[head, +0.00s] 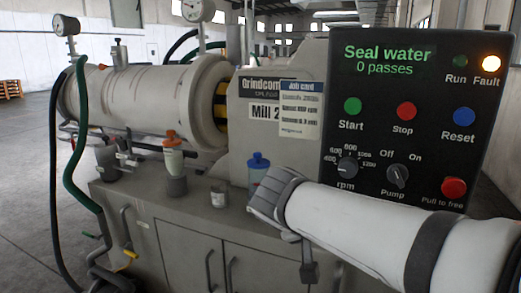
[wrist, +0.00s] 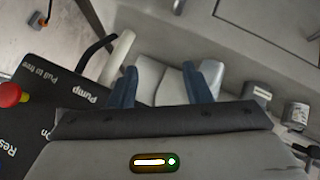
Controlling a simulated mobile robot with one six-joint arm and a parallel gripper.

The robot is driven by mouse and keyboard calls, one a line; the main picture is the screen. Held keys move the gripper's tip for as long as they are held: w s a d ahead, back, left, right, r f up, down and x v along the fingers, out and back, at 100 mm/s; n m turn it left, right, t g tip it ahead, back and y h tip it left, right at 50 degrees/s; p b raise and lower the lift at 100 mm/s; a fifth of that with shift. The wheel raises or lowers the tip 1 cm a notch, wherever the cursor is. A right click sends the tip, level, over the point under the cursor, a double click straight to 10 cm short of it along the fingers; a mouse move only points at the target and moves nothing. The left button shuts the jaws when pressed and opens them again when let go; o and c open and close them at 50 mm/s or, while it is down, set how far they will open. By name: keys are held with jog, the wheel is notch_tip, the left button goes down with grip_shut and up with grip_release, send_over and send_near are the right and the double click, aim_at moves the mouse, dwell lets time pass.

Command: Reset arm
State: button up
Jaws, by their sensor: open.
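My gripper (wrist: 168,76) shows in the wrist view with its two blue fingers apart. A pale grey surface shows behind and between the fingers; I cannot tell what it is, and I see nothing clamped. The panel reads "Seal water, 0 passes", and the amber Fault lamp (head: 491,63) is lit.
The mill barrel (head: 140,100) lies on a grey cabinet (head: 190,235) with door handles. A blue-capped bottle (head: 258,168), an orange-capped bottle (head: 173,155) and a small tin (head: 218,195) stand on its top. Hoses (head: 80,150) hang at the left. Open floor lies far left.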

jog(key=s+d+r+n+g+y+p, duration=0.1)
jog(key=s+r+g+y+p, duration=0.3)
jog(key=s+p, duration=0.7)
notch_tip(320, 180, up, 2)
jog(key=d+y+p, duration=0.1)
jog(key=y+p, duration=0.1)
jog(key=p, duration=0.4)
jog(key=shift+s, duration=0.25)
jog(key=shift+c, duration=0.3)
dwell(0.4)
